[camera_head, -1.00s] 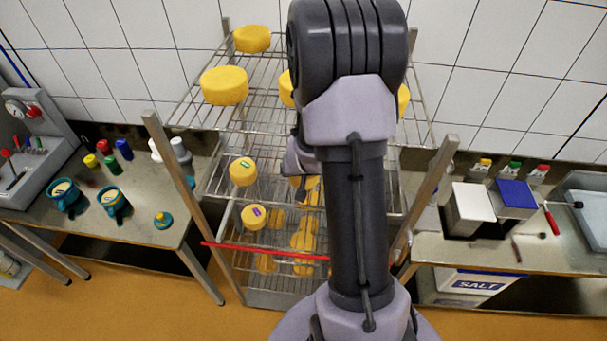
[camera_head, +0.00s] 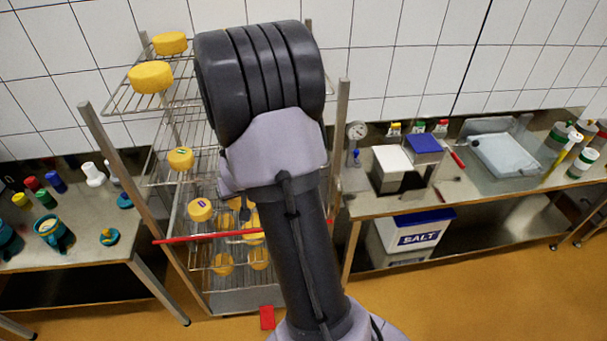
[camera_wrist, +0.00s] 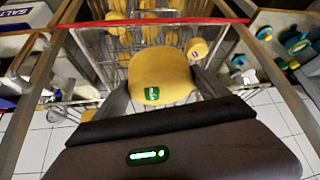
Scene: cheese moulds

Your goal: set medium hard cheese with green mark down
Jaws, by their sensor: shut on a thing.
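A yellow cheese with a green mark (camera_wrist: 162,72) is in my gripper (camera_wrist: 160,90) in the wrist view, with a finger on either side of it. The green mark faces the camera. What lies under the cheese is hidden, so I cannot tell whether it touches a shelf. In the head view my arm covers the gripper and most or all of this cheese. A wire rack (camera_head: 150,103) stands behind my arm. On it, a cheese with a greenish mark (camera_head: 180,158) sits above one with a purple mark (camera_head: 200,210).
More yellow cheeses lie on the top shelf (camera_head: 150,77) and lower down (camera_head: 223,264). A red bar (camera_head: 190,238) crosses the rack's front. Benches flank the rack, with teal pots (camera_head: 52,230) at left and a salt box (camera_head: 415,233) below the right one.

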